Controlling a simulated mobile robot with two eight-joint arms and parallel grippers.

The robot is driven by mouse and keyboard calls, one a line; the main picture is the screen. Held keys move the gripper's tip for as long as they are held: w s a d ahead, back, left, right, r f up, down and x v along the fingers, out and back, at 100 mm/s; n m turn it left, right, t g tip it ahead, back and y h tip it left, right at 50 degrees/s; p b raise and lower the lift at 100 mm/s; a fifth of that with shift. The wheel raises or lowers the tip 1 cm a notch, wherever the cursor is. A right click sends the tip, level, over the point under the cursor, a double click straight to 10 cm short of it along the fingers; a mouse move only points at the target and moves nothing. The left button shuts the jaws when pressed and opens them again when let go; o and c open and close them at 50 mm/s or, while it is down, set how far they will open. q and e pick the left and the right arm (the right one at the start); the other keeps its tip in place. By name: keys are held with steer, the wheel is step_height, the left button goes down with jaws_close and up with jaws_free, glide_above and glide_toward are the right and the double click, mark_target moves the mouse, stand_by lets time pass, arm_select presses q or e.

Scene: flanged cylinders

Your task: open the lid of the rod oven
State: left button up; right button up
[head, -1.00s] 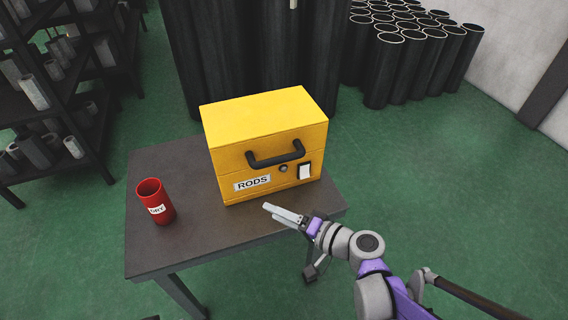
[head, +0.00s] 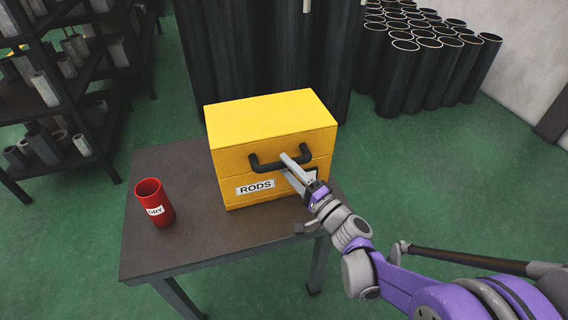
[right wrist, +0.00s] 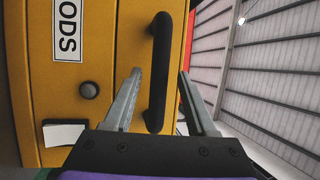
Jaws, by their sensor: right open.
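The yellow rod oven (head: 268,115) stands on a dark table, its lid shut. Its black bar handle (head: 268,166) is on the front face, above the RODS label (head: 255,187). My right gripper (head: 292,166) is at the right part of the handle. In the right wrist view the handle (right wrist: 158,75) passes between the two open fingers (right wrist: 160,95), with a gap on each side. The oven's knob (right wrist: 89,90) and white switch plate (right wrist: 64,134) also show there. My left gripper is in neither view.
A red cup labelled DRY (head: 154,203) stands on the table (head: 190,245) left of the oven. Black pipes (head: 440,60) stand behind at the right. A shelf of metal pieces (head: 60,110) is at the left. The table's front left is clear.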

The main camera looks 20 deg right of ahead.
steer(key=shift+x, duration=0.85)
jaws_close()
stand_by(0.8)
